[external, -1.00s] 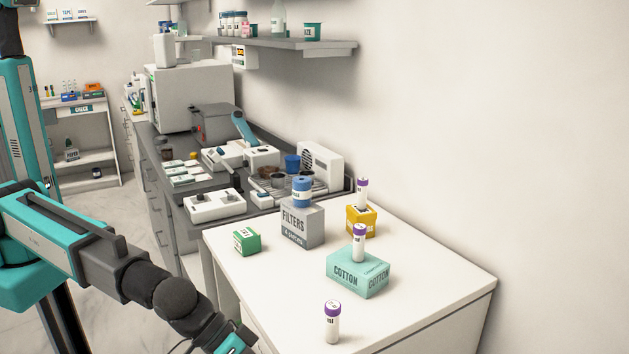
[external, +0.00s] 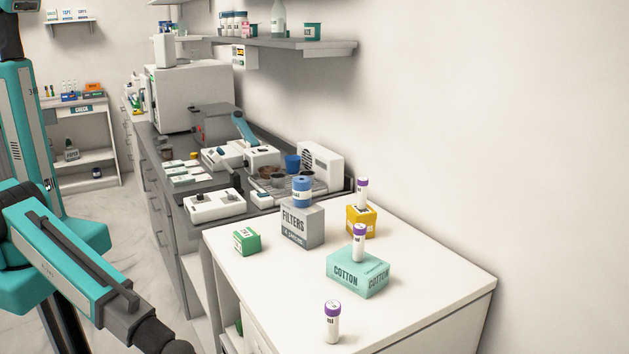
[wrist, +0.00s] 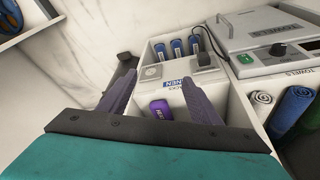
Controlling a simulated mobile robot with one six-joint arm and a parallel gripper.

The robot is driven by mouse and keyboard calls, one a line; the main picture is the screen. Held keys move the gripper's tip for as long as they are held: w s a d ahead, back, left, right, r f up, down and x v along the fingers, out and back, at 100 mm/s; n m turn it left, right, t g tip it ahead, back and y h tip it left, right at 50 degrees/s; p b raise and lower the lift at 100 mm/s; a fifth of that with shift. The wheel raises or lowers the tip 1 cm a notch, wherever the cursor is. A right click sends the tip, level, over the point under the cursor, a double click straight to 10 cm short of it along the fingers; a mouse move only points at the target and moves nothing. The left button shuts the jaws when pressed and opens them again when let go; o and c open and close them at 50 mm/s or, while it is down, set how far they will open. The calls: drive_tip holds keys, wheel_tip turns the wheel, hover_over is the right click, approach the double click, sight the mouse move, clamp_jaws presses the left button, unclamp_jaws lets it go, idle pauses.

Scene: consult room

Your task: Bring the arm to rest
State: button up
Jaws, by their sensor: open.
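My gripper (wrist: 158,78) shows in the wrist view with its two grey-purple fingers spread apart and nothing between the tips. It points toward a white unit with a purple item (wrist: 160,108) in an opening; how far away that is, I cannot tell. In the external view my arm (external: 75,265) reaches down along the left side, left of the white counter. Its wrist runs past the bottom edge, so my gripper is hidden there.
The white counter (external: 285,282) carries a teal cotton box (external: 345,275), filters box (external: 293,230), yellow box (external: 352,222), green box (external: 246,241) and purple-capped tubes (external: 332,325). The wrist view shows blue tubes (wrist: 178,48), rolled towels (wrist: 290,108) and a lidded device (wrist: 265,35).

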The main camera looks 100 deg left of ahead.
drive_tip(key=s+a+f+m+g, duration=0.1)
drive_tip(key=s+a+f+g, duration=0.1)
drive_tip(key=s, duration=0.9)
drive_tip(key=s+a+f+m+g+p, duration=0.1)
drive_tip(key=s+f+g, duration=0.3)
drive_tip(key=s, duration=0.8)
drive_tip(key=s+a+f+m+g+h, duration=0.1)
drive_tip(key=s+a+f+g, duration=0.2)
drive_tip(key=s, duration=0.9)
wheel_tip(320, 180, down, 3)
drive_tip(key=shift+s+a+f+m, duration=0.1)
drive_tip(key=shift+s+a+m, duration=0.15)
drive_tip(key=shift+a+m, duration=0.2)
